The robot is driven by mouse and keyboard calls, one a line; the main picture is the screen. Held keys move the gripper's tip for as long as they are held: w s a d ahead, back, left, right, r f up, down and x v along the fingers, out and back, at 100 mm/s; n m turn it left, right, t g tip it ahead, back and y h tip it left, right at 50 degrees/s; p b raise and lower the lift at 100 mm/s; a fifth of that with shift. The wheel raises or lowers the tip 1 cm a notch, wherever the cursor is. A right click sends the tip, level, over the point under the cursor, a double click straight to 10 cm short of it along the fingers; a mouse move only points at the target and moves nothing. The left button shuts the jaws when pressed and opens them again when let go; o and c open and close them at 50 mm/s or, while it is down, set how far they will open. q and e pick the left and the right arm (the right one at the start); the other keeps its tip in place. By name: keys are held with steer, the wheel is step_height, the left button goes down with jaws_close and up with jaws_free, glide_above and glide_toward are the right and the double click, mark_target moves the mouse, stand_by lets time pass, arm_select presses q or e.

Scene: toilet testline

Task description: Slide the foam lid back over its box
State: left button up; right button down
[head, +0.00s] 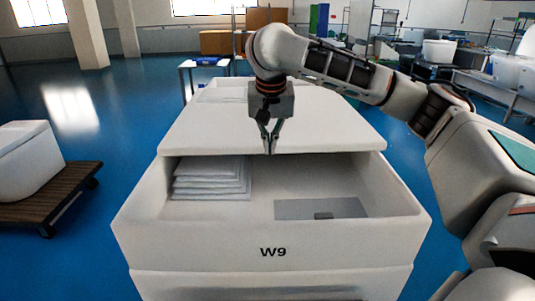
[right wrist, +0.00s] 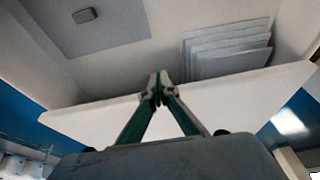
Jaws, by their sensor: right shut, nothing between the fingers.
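The white foam box (head: 200,233) marked W9 stands in front of me. Its white foam lid (head: 215,128) lies over the far part of the box, and the near part is open. My right gripper (head: 269,150) is shut and empty at the lid's near edge, around its middle. In the right wrist view the closed fingertips (right wrist: 159,84) are at the lid's edge (right wrist: 230,98); I cannot tell whether they touch it. My left gripper is not in view.
Inside the box, a stack of white sheets (head: 210,180) lies at the left and a grey panel (head: 320,208) with a small dark block at the right. A wooden dolly (head: 55,192) with a white piece stands at the left.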

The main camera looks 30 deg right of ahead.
steer(key=w+d+f, duration=0.3)
steer(key=w+f, duration=0.2)
steer(key=f, duration=0.1)
steer(key=shift+w+f, duration=0.15)
steer(key=shift+f, duration=0.1)
stand_by(0.3)
